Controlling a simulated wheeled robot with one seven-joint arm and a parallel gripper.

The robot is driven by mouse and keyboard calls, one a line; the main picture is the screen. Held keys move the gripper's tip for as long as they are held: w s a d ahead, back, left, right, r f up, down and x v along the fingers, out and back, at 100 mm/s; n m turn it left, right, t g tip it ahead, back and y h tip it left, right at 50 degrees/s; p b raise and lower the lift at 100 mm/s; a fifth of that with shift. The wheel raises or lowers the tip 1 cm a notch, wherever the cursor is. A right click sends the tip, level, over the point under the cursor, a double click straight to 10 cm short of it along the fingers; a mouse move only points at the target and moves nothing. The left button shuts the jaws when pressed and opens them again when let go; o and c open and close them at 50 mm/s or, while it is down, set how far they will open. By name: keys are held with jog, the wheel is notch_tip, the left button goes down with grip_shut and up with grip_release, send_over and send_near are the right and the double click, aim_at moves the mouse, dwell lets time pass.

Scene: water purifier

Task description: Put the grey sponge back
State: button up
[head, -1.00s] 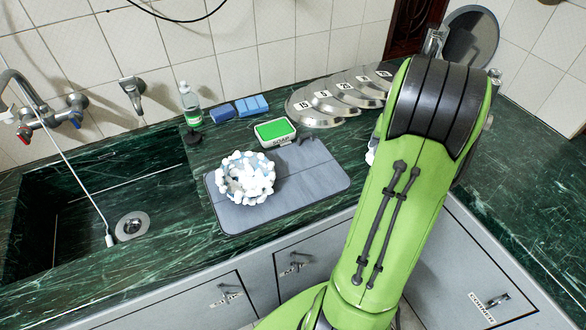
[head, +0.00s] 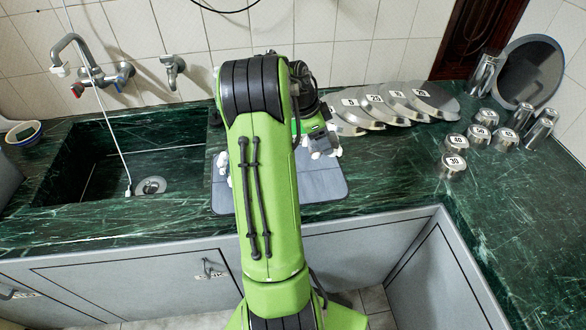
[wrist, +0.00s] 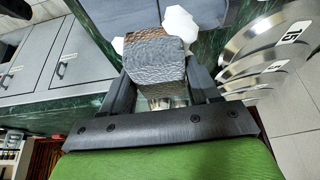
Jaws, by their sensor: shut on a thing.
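My gripper (wrist: 160,84) is shut on a grey, rough-textured block, the grey sponge (wrist: 157,66), which fills the space between the two fingers in the wrist view. The sponge's upper part looks brownish. In the head view my arm hides most of the gripper, which is over the grey mat (head: 322,184) on the counter. White rounded pieces (head: 223,160) show on both sides of my arm there. They also show just beyond the sponge in the wrist view (wrist: 181,24); whether they touch it I cannot tell.
The green marble counter (head: 400,165) holds several numbered metal lids (head: 362,112) and several numbered metal weights (head: 456,142). A sink (head: 110,170) with a tap lies to the left. Cabinets (head: 130,285) stand below.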

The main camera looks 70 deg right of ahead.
jog(key=shift+w+f, duration=0.1)
jog(key=shift+w, duration=0.05)
notch_tip(320, 180, down, 10)
jog(key=shift+b, duration=1.25)
jog(key=o, duration=0.9)
